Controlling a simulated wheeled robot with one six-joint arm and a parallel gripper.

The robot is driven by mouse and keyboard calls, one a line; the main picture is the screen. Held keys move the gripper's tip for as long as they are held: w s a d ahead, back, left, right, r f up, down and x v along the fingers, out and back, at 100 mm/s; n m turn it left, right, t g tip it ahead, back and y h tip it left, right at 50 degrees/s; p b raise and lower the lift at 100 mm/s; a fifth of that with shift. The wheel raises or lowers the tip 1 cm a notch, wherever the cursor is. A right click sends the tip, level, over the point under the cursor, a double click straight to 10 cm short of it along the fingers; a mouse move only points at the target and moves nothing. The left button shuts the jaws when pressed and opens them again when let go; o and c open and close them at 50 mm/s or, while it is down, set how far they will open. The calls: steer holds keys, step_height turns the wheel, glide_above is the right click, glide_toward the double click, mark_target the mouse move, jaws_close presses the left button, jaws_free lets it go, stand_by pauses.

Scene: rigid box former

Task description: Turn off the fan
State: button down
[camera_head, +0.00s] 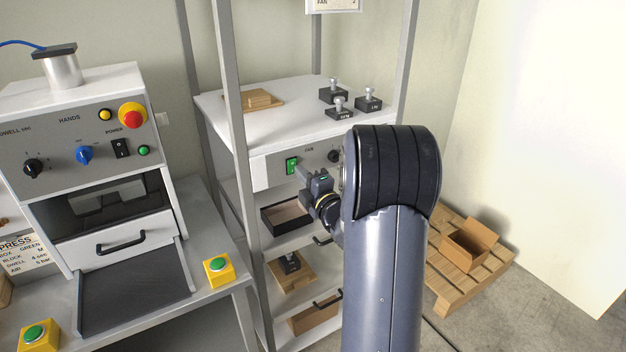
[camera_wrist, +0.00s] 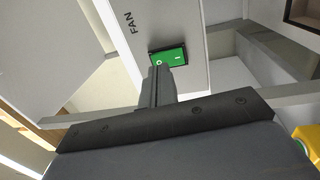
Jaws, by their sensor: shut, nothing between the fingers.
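The fan switch (camera_head: 292,165) is a green rocker on the grey front panel under the white shelf top. It also shows in the wrist view as a green rocker in a black frame (camera_wrist: 171,56), beside the word FAN. My gripper (camera_head: 303,172) is shut and empty, with its tips at the switch. In the wrist view the shut fingers (camera_wrist: 158,72) overlap the lower left edge of the rocker. I cannot tell whether they touch it.
A black knob (camera_head: 334,156) sits right of the switch, partly near my arm. A metal post (camera_head: 240,150) of the rack stands just left. Black weights (camera_head: 340,110) and a wooden board (camera_head: 258,100) lie on the shelf top (camera_head: 290,110). The press (camera_head: 90,160) stands at left.

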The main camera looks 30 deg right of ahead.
mark_target(292, 167)
steer(key=shift+w+r+p, duration=0.15)
steer(key=shift+w+p, duration=0.15)
steer(key=shift+w, duration=0.75)
steer(key=shift+w+b, duration=0.15)
steer(key=shift+b, duration=0.95)
steer(key=shift+r+p, duration=0.1)
steer(key=shift+p, duration=0.3)
